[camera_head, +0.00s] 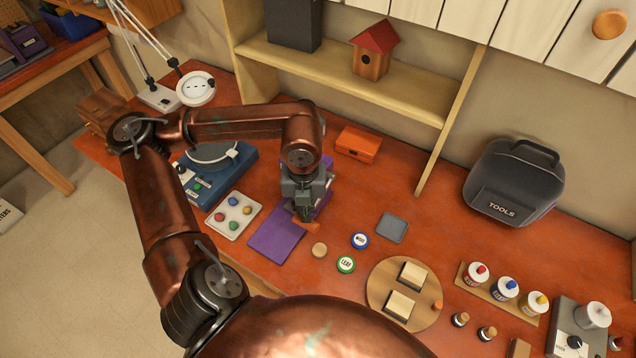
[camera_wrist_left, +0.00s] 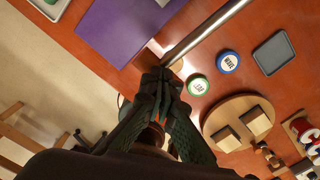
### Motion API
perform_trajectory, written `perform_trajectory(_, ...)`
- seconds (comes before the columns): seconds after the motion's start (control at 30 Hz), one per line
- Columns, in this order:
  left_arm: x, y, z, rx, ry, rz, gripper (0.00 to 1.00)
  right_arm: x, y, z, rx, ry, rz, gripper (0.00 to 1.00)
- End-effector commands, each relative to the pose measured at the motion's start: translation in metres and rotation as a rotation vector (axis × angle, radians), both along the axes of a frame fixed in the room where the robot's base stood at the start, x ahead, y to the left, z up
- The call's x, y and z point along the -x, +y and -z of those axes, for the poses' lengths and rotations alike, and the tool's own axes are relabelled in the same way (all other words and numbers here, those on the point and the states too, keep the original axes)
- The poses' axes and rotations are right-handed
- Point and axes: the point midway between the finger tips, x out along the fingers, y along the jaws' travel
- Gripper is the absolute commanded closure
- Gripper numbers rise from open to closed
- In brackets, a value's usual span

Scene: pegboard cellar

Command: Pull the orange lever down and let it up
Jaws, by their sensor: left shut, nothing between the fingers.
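My left gripper (camera_head: 303,212) is shut and empty, pointing down over the purple base plate (camera_head: 268,240). An orange piece (camera_head: 312,227), which looks like the lever's grip, shows right at its fingertips; I cannot tell whether they touch. A purple upright part (camera_head: 325,165) stands behind the gripper, mostly hidden by it. In the left wrist view the shut fingertips (camera_wrist_left: 162,78) are beside the near end of a long metal bar (camera_wrist_left: 208,30), with the purple plate (camera_wrist_left: 120,30) to the left. My right gripper is not in view.
Right of the plate lie a tan disc (camera_head: 319,250), a blue-rimmed disc (camera_head: 359,240), a green-rimmed disc (camera_head: 346,264) and a grey tray (camera_head: 393,228). A white tray with coloured buttons (camera_head: 220,228) is left. A round board (camera_head: 378,302) and orange box (camera_head: 358,144) are nearby.

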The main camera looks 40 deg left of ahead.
Motion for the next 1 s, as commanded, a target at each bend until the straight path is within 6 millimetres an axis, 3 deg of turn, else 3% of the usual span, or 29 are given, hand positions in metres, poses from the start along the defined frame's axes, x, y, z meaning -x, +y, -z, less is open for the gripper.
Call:
perform_trajectory(0.27,-0.001,0.0,0.002,-0.001,-0.001,0.0,1.0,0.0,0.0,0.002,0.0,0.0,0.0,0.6)
perform_trajectory(0.7,-0.008,0.001,0.028,0.0,0.0,0.0,1.0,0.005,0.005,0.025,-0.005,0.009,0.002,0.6)
perform_trajectory(1.0,-0.009,0.001,0.027,-0.001,-0.001,0.0,1.0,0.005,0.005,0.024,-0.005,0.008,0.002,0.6)
